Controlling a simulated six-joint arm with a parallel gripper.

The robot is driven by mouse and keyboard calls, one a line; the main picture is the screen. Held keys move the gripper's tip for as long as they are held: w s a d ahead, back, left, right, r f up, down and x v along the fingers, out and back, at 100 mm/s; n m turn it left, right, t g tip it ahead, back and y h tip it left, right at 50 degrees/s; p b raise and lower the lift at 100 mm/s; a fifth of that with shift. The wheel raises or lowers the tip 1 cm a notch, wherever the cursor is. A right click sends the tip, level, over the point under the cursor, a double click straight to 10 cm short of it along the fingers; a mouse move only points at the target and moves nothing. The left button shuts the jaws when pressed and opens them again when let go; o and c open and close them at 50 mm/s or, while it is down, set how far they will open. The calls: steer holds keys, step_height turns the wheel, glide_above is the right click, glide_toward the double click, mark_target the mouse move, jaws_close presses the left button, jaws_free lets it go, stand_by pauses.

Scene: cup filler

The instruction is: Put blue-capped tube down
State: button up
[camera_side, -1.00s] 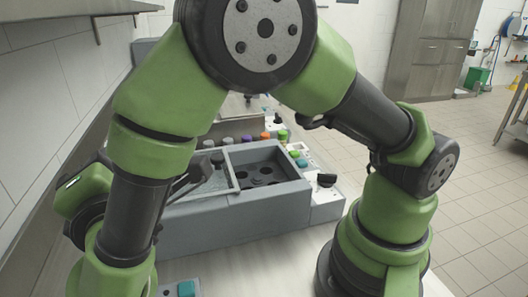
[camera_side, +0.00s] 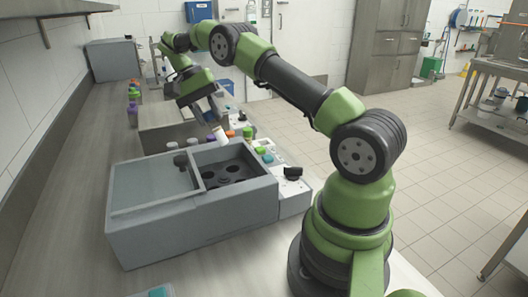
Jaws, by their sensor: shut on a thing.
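My gripper (camera_side: 207,113) is at the far side of the grey machine, pointing down above the row of capped tubes. It is shut on a tube; a pale lower part of the tube (camera_side: 219,134) shows below the fingers. Its blue cap is not clearly seen, being hidden or too small. The tube is tilted slightly. I cannot tell whether its lower end touches anything.
The grey machine (camera_side: 190,222) has a clear sliding lid (camera_side: 150,184) and an open well with round holes (camera_side: 232,174). A black knob (camera_side: 292,172) is at its right. A grey box (camera_side: 160,135) stands behind.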

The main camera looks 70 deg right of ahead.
steer(key=s+d+f+m+t, duration=0.1)
steer(key=s+d+m+t, duration=0.25)
steer(key=d, duration=0.55)
steer(key=s+d+m+t, duration=0.25)
steer(key=d+m, duration=0.25)
steer(key=d, duration=0.4)
steer(key=shift+m+g, duration=0.35)
steer(key=shift+g, duration=0.05)
steer(key=shift+s+d+f, duration=0.15)
steer(key=shift+d+f, duration=0.05)
steer(key=shift+f, duration=1.5)
steer(key=shift+s+d+f, duration=0.1)
steer(key=shift+d+f, duration=0.1)
steer(key=shift+f, duration=1.5)
steer(key=shift+s+d+f, duration=0.15)
steer(key=shift+d+f, duration=0.05)
steer(key=shift+f, duration=1.5)
steer(key=o, duration=0.9)
